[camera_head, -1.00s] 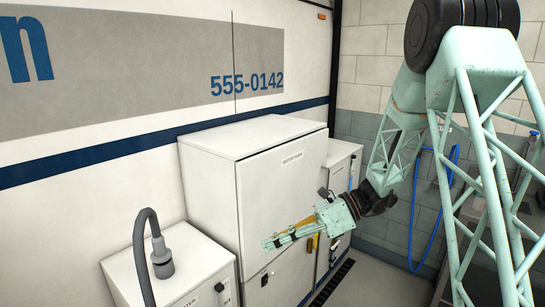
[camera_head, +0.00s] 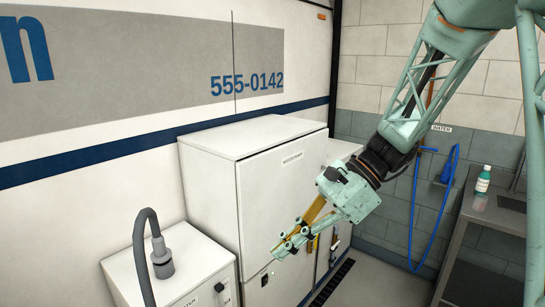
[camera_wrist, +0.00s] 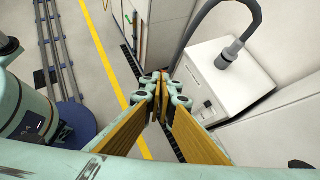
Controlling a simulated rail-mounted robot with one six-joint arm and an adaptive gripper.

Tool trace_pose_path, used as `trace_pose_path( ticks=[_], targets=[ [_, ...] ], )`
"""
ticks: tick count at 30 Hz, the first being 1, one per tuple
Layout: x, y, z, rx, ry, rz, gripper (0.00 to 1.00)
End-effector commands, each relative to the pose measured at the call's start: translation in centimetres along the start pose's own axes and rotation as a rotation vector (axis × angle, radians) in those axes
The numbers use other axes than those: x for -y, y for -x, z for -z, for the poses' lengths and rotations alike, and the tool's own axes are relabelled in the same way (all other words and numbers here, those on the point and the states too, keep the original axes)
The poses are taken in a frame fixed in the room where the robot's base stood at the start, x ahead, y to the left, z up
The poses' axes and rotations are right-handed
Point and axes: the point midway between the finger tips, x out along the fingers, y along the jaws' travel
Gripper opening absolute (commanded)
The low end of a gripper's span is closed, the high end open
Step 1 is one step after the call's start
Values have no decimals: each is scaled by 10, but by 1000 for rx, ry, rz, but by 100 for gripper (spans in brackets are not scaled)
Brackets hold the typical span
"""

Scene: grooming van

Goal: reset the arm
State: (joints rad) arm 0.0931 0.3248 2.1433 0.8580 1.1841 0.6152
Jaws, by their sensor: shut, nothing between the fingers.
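My gripper (camera_head: 281,252) is in front of the tall white cabinet (camera_head: 285,195), in the air and apart from it as far as I can tell. Its fingers are shut with nothing between them. In the wrist view the closed fingertips (camera_wrist: 161,85) point down toward the floor beside the low white box. My arm comes in from the upper right in the head view and slopes down to the left.
A low white box (camera_head: 180,262) with a grey hose (camera_head: 139,240) stands at the lower left. A blue hose (camera_head: 418,205) hangs on the back wall. A bottle (camera_head: 483,180) stands on a metal bench (camera_head: 490,213) at the right. A yellow line (camera_wrist: 103,55) marks the open floor.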

Motion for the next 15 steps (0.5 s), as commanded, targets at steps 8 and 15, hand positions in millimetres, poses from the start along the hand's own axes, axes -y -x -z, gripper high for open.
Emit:
trace_pose_path(
  ticks=[8,15],
  targets=[
    [-36,16,-14,-90,139,-20,0],
    [-67,29,-23,-167,257,-41,0]
  ],
)
